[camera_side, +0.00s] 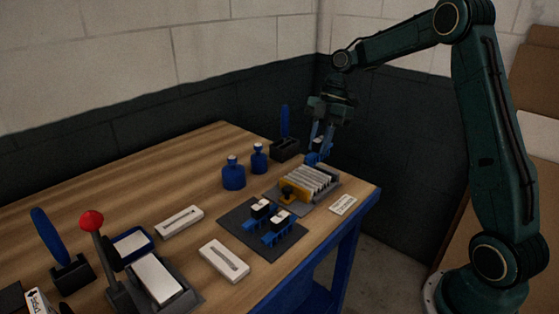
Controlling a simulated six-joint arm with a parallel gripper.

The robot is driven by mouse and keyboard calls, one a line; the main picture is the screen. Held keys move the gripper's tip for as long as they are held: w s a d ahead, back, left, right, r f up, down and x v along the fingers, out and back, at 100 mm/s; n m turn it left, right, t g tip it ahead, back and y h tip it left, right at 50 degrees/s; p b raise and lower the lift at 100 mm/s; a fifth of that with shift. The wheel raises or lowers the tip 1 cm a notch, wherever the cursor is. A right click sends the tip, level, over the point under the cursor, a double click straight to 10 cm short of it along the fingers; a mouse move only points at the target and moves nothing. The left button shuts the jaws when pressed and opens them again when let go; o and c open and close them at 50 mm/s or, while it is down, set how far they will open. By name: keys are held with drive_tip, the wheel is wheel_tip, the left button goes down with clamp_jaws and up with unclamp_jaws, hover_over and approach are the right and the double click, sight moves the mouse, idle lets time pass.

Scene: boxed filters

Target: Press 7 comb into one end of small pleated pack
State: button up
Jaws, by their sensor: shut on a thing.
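My gripper (322,142) is above the back right of the table, shut on a blue comb (316,157) with a dark and white top. The comb is just behind the far end of the small pleated pack (316,180); I cannot tell whether they touch. The pale pack lies in a grey fixture, with a yellow clamp (293,194) with a dark knob at its near left end. Two more blue combs with black and white tops, a left one (257,215) and a right one (277,232), stand on a dark mat (237,213). No comb number is readable.
Two blue bottles (233,175) (259,160) and a black holder (285,150) with a blue upright piece stand left of the pack. A white label card (343,205) lies near the right edge. Slotted white plates (224,260) and a red-knobbed lever press (92,222) are at front left.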

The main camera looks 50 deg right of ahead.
drive_tip(key=shift+f, duration=0.2)
drive_tip(key=shift+f, duration=3.7)
drive_tip(key=shift+f, duration=0.8)
drive_tip(key=shift+r, duration=0.15)
drive_tip(key=shift+r, duration=3.5)
